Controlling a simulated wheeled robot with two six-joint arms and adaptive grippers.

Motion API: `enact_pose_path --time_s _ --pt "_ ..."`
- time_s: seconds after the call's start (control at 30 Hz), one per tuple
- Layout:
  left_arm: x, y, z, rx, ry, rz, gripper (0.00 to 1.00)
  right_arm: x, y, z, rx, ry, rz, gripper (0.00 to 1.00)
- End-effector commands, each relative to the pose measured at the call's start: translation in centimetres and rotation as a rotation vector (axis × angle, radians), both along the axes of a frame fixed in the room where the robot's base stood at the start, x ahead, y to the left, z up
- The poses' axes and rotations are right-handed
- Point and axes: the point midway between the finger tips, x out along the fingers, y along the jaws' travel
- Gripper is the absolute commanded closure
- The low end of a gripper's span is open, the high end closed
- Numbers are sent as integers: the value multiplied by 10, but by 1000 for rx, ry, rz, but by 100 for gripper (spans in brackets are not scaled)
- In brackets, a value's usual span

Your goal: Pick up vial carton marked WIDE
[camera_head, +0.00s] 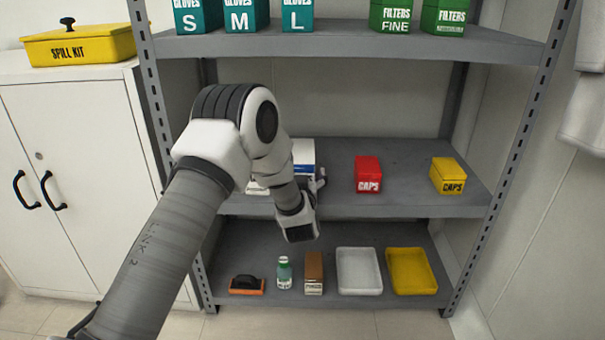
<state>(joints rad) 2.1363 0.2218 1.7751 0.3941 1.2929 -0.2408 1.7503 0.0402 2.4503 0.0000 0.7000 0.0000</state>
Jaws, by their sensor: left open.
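My left arm reaches across to the middle shelf (400,207), and its forearm and wrist cover the shelf's left part. A white and blue carton (304,152) stands there, mostly hidden behind my wrist. A bit of white carton front with dark print (256,188) shows left of the wrist. I cannot read WIDE on either, nor tell whether they are one carton. My left gripper (317,181) is open at the carton's front right, largely hidden by the wrist. I cannot tell whether it touches the carton. My right gripper is out of view.
A red CAPS box (368,174) and a yellow CAPS box (447,176) stand to the right on the same shelf. Glove and filter boxes line the upper shelf (340,40). The bottom shelf holds a bottle (284,273), a brown box (314,272) and trays.

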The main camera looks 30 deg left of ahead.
Motion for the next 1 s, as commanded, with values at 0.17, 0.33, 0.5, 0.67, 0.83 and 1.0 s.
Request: enact_pose_path --time_s 0.17,0.33,0.5,0.67,0.83,1.0 --pt "17 10 -2 0 0 -2 2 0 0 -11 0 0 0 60" --pt "17 10 -1 0 2 -2 2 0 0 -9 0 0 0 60" --pt "17 10 -1 -1 3 -2 62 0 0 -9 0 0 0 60" --pt "17 10 -1 -1 3 -2 84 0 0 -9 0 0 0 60" --pt "17 10 0 1 1 -2 85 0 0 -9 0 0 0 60" --pt "17 10 0 0 1 -2 85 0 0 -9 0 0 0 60"
